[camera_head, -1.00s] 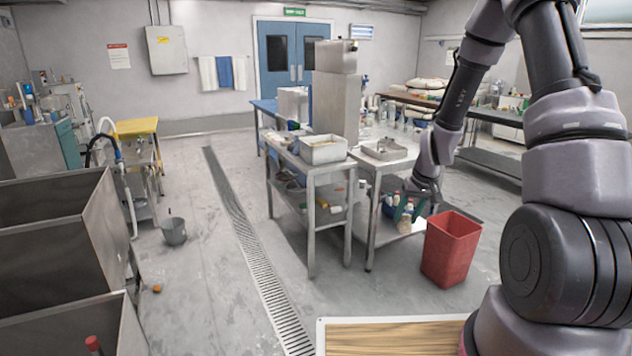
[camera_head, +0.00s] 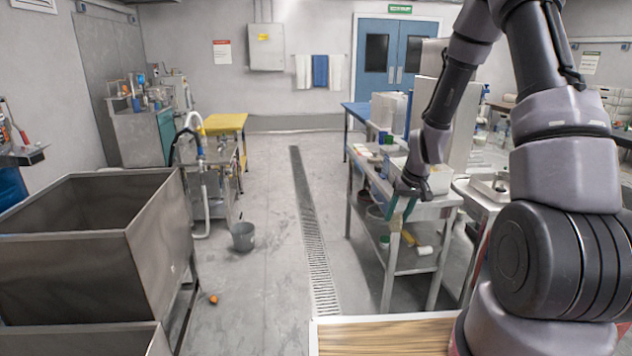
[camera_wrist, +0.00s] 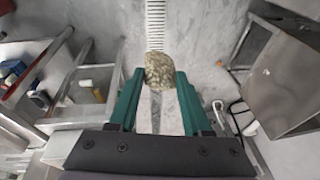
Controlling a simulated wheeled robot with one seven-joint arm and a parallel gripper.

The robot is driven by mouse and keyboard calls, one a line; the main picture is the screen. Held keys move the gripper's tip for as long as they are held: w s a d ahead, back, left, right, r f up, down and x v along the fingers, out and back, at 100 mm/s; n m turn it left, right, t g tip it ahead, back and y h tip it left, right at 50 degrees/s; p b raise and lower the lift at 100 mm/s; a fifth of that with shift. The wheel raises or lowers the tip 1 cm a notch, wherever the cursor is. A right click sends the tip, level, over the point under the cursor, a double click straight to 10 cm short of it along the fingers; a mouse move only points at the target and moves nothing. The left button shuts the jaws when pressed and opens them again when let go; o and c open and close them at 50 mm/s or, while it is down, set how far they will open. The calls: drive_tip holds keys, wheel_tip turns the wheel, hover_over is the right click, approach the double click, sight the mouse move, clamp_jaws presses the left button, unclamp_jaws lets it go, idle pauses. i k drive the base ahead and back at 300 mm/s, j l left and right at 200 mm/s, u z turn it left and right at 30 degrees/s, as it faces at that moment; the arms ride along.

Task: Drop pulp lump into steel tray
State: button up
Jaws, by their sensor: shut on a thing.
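My gripper (camera_wrist: 160,80) has green fingers and is shut on a pulp lump (camera_wrist: 159,66), mottled tan and grey, at its fingertips in the wrist view. In the head view my gripper (camera_head: 402,208) hangs in front of the steel cart (camera_head: 355,208); the lump is not clear there. A shallow steel tray (camera_head: 488,188) sits on the table at the right, partly cut off by my arm. A deeper pale metal pan (camera_head: 439,180) stands on the cart, partly behind my wrist. I cannot tell for certain which of these is the steel tray.
Large open steel bins (camera_head: 140,215) stand at the left; one also shows in the wrist view (camera_wrist: 280,85). A grey bucket (camera_head: 243,236) and a small orange object (camera_head: 213,299) are on the floor. The floor around the drain grate (camera_head: 312,235) is clear.

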sight(393, 152)
drive_tip(key=i+u, duration=0.2)
drive_tip(key=i, duration=0.7)
drive_tip(key=i+u, duration=0.2)
drive_tip(key=i, duration=0.7)
drive_tip(key=i+j+z, duration=0.15)
drive_tip(key=i, duration=0.35)
drive_tip(key=i+j+z, duration=0.2)
drive_tip(key=i, duration=0.3)
drive_tip(key=i+j+z, duration=0.15)
drive_tip(key=i, duration=0.35)
drive_tip(key=i+j+z, duration=0.15)
drive_tip(key=i+z, duration=0.15)
drive_tip(key=z, duration=0.15)
drive_tip(key=i+j+z, duration=0.25)
drive_tip(key=z, duration=0.2)
drive_tip(key=i+j+z, duration=0.25)
drive_tip(key=z, duration=0.2)
drive_tip(key=i+j+z, duration=0.15)
drive_tip(key=j+z, duration=0.3)
drive_tip(key=i+j+z, duration=0.25)
drive_tip(key=j, duration=0.2)
drive_tip(key=j+z, duration=0.3)
drive_tip(key=j, duration=0.1)
